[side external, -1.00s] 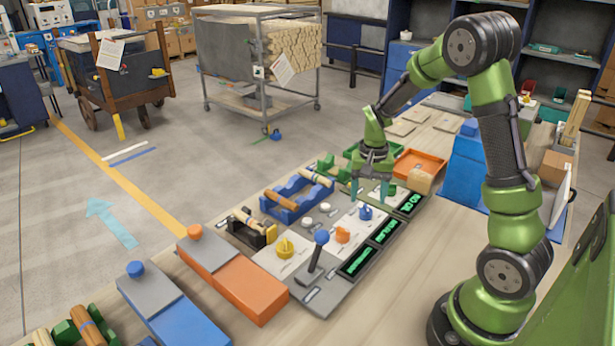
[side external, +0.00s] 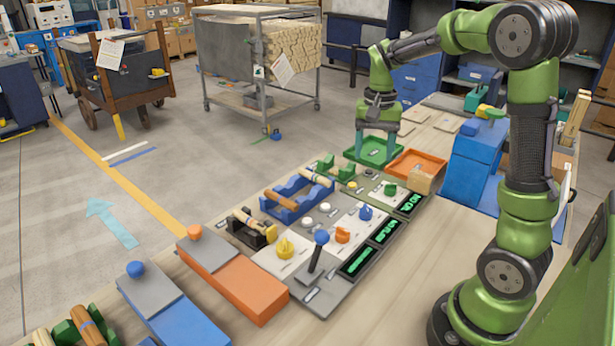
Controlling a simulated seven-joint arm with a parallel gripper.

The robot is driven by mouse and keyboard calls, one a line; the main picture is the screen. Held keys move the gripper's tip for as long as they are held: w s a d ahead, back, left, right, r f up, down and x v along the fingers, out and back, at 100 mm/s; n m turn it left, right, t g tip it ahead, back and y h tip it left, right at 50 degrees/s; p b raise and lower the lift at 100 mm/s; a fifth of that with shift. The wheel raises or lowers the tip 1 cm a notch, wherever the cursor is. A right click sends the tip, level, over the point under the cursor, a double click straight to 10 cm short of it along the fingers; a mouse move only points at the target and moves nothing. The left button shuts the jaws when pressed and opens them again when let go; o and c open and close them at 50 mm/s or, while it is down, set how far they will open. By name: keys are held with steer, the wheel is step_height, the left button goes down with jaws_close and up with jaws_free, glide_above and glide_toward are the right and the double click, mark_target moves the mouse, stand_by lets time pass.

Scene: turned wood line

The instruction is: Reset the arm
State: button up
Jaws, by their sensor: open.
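My gripper (side external: 376,150) hangs fingers-down over the green tray (side external: 389,158) at the far side of the wooden bench. Its two teal fingers are apart, and I see nothing between them. I cannot tell how far the fingertips are above the tray floor. My arm reaches from the right over the back of the bench.
Orange tray (side external: 427,157) lies right of the green one. A control panel with a black lever (side external: 317,254), knobs and green displays (side external: 384,231) fills the middle. Blue cradle (side external: 294,205) holds turned wood. A tall blue block (side external: 474,155) stands right. Bench front right is bare.

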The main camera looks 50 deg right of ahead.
steer(key=s+a+r+n+t, duration=0.2)
steer(key=s+a, duration=0.1)
steer(key=a, duration=0.3)
steer(key=s+a+r+n+t+y, duration=0.1)
steer(key=s+a+n+t, duration=0.1)
steer(key=a, duration=0.5)
steer(key=s+a+r+n+t+y, duration=0.1)
steer(key=s+a+r+n+t, duration=0.1)
steer(key=s+a, duration=0.3)
steer(key=shift+a+r+n+t, duration=0.3)
steer(key=shift+a+n+t, duration=0.3)
steer(key=shift+a+n, duration=0.3)
